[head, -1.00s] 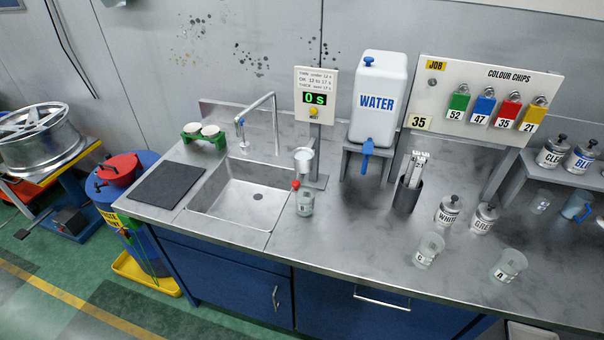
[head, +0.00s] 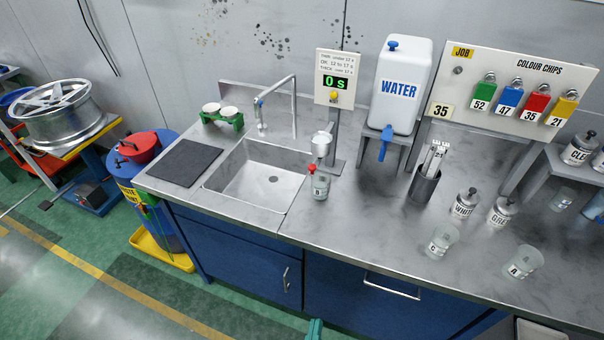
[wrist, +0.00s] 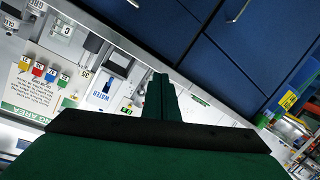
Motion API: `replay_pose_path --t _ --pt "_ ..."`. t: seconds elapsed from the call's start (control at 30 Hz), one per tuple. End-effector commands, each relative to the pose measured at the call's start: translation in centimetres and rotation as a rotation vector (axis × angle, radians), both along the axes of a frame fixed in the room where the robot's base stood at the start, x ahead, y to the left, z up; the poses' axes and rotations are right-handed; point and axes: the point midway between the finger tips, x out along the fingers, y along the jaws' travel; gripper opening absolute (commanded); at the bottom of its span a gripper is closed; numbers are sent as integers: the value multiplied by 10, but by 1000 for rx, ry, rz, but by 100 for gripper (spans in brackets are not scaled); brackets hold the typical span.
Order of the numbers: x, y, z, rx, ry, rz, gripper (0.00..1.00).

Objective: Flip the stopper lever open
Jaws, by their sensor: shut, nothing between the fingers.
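The stopper lever shows as a small red piece (head: 311,168) just under the silver flow cup (head: 321,146), which stands on a post at the right edge of the sink. A clear beaker marked B (head: 320,187) stands below it. The lever is too small to tell its exact tilt. My gripper (wrist: 160,80) has dark green fingers, pressed together and empty in the wrist view. A green tip of it (head: 315,328) shows at the bottom of the head view, in front of the blue cabinet, well apart from the lever. I cannot make out the lever in the wrist view.
The sink (head: 260,175) with its tap lies left of the cup. The timer sign (head: 333,80) reads 0 s behind it. The water tank (head: 400,85) and a dark holder (head: 424,186) stand to the right. Beakers C (head: 441,241) and A (head: 522,262) sit nearer the front edge.

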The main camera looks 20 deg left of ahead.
Motion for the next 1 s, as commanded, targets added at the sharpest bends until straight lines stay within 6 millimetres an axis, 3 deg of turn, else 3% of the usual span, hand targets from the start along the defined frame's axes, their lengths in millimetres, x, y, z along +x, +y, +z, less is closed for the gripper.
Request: replay_pose_path --t 0.1,0.47,1.0 --pt "28 16 11 -87 -30 40 0" --pt "97 61 52 -357 -113 122 0" --pt "173 127 149 -736 -240 169 0"
